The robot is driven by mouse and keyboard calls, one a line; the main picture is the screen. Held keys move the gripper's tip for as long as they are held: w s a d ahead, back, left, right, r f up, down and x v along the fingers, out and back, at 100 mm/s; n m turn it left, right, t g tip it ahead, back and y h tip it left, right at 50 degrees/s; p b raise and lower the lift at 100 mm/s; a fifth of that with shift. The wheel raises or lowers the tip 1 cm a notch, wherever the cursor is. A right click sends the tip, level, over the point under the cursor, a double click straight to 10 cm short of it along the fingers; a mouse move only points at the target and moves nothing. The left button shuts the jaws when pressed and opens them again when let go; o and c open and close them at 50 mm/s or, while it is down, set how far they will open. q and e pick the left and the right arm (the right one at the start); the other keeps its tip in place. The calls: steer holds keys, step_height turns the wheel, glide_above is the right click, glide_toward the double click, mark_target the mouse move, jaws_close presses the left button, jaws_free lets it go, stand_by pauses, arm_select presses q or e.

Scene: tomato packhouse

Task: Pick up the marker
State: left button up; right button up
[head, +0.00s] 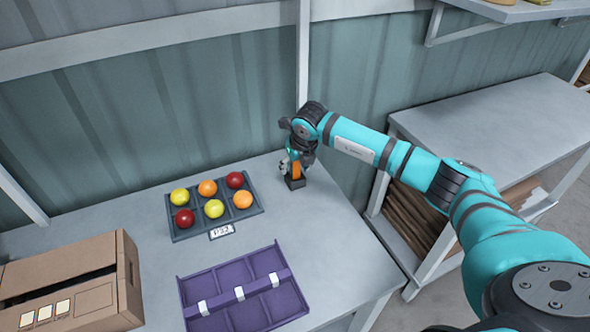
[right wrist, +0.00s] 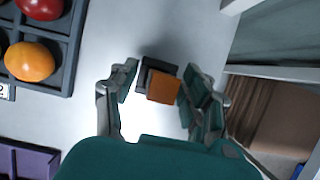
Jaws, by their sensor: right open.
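The marker, an orange body on a black base, stands on the table near its back right part in the head view (head: 295,177). It also shows in the right wrist view (right wrist: 163,88). My right gripper (head: 289,163) reaches down over it from above. In the right wrist view my right gripper (right wrist: 161,76) is open, with one finger on each side of the marker and a gap visible on the left. Whether the right finger touches it I cannot tell. The marker's far side is hidden. My left gripper is not in view.
A dark grey tray (head: 251,186) with several red, orange and yellow tomatoes lies left of the marker, with a label (head: 222,231) at its front. A purple divided tray (head: 232,262) and a cardboard box (head: 112,268) are nearer. A wall rises behind; a second table (head: 480,120) stands right.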

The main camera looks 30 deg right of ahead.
jaws_close()
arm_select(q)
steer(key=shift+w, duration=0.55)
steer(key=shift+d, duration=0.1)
arm_select(e)
steer(key=shift+r, duration=0.15)
steer(key=shift+r+b, duration=0.35)
steer(key=shift+r, duration=0.25)
steer(key=shift+b+v, duration=0.35)
steer(key=shift+v, duration=0.7)
steer(key=s+a+r+b, duration=0.1)
steer(key=s+a+b, duration=0.2)
steer(key=s+a, duration=0.65)
arm_select(q)
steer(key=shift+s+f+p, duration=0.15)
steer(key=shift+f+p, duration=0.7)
steer(key=shift+p, duration=0.45)
arm_select(e)
steer(key=v, duration=0.6)
steer(key=shift+s+d, duration=0.4)
